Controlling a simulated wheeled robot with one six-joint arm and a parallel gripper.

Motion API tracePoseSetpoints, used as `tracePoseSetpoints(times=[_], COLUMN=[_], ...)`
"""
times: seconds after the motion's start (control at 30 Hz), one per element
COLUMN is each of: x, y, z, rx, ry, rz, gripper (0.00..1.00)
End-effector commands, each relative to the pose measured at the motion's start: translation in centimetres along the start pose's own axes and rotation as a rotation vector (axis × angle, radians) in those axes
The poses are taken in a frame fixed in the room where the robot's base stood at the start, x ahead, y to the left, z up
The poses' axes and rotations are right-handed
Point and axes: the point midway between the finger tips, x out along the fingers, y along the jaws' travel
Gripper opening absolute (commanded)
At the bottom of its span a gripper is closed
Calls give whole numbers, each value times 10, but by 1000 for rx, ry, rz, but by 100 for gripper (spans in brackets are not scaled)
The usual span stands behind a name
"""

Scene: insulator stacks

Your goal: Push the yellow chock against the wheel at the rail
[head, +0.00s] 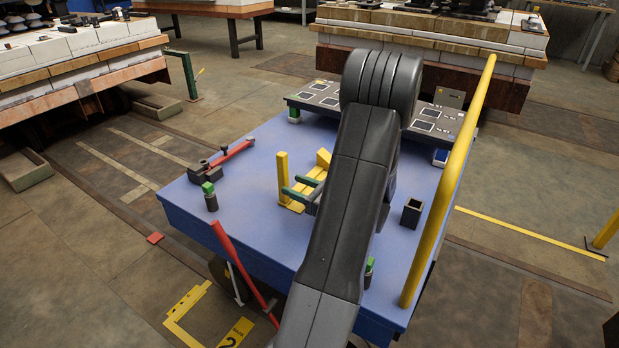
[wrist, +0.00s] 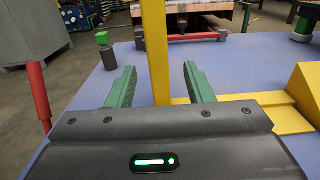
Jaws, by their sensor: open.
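The yellow chock (head: 322,160) sits on the blue cart top, with a sloped block and an upright post. In the wrist view its sloped block (wrist: 303,88) is at the right and its post (wrist: 155,50) stands upright in the middle. My gripper (head: 291,186) is low over the cart top by the post. Its green fingers (wrist: 155,82) are open, one on each side of the post in the wrist view, with no clear contact. A dark wheel (head: 222,272) shows partly under the cart's near left edge. The chock is not against it.
The blue cart top (head: 250,230) carries a red-handled clamp (head: 231,155), a green-topped post (head: 209,196), a black open box (head: 411,213) and a dark panel (head: 320,95). A tall yellow bar (head: 450,180) rises at the right. A red lever (head: 243,272) leans at the near left edge.

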Motion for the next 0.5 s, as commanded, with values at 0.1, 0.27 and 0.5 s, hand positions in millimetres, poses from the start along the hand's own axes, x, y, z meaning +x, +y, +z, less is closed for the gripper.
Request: tracePoseSetpoints(times=[0.1,0.27,0.5], x=[6,27,53], y=[0,2,1], z=[-2,-8,-5], rx=[-1,-2,-1], ry=[1,0,1], rz=[1,3,1], gripper=[47,47,47])
